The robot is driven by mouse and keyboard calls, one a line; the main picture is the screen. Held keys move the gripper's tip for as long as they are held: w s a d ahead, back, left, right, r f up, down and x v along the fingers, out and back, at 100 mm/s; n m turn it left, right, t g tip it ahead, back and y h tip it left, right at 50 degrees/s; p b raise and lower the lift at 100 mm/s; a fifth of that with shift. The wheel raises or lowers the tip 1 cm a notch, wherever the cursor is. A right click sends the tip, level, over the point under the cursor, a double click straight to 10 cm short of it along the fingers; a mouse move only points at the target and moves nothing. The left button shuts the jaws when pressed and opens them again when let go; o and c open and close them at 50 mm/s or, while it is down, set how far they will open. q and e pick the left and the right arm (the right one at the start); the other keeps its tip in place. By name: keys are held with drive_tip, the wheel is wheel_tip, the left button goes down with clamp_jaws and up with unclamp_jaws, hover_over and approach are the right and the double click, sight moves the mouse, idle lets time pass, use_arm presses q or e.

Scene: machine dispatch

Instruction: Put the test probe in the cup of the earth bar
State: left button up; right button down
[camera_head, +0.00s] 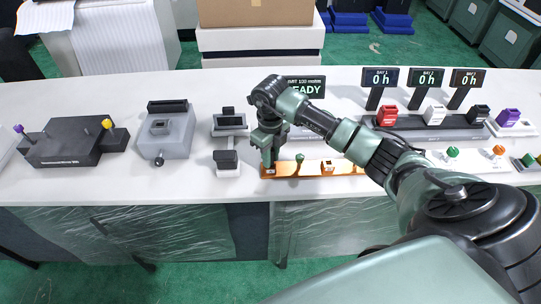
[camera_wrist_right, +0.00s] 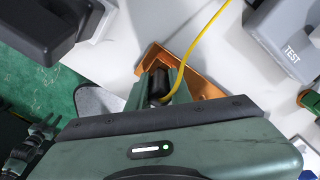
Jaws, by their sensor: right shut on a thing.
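The copper-coloured earth bar (camera_head: 310,168) lies along the front of the white counter, partly behind my right arm. My right gripper (camera_head: 269,164) points down at the bar's left end. In the wrist view, my right gripper (camera_wrist_right: 163,86) is shut on a small black body with a yellow lead, the test probe (camera_wrist_right: 159,84). The earth bar (camera_wrist_right: 205,86) shows around and behind the fingers. The probe's tip and the cup are hidden, so I cannot tell whether the probe is in the cup.
A small black-topped device (camera_head: 227,160) is just left of the gripper. A grey tester (camera_head: 166,130) and a black box (camera_head: 75,143) stand further left. Bay displays (camera_head: 380,78) stand behind.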

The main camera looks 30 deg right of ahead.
drive_tip(key=shift+f, duration=0.1)
drive_tip(key=c, duration=1.7)
unclamp_jaws()
drive_tip(key=shift+f, duration=0.1)
drive_tip(key=o, duration=0.4)
drive_tip(key=shift+r, duration=0.2)
wheel_tip(320, 180, up, 11)
drive_tip(key=b, duration=0.3)
drive_tip(key=shift+r, duration=0.55)
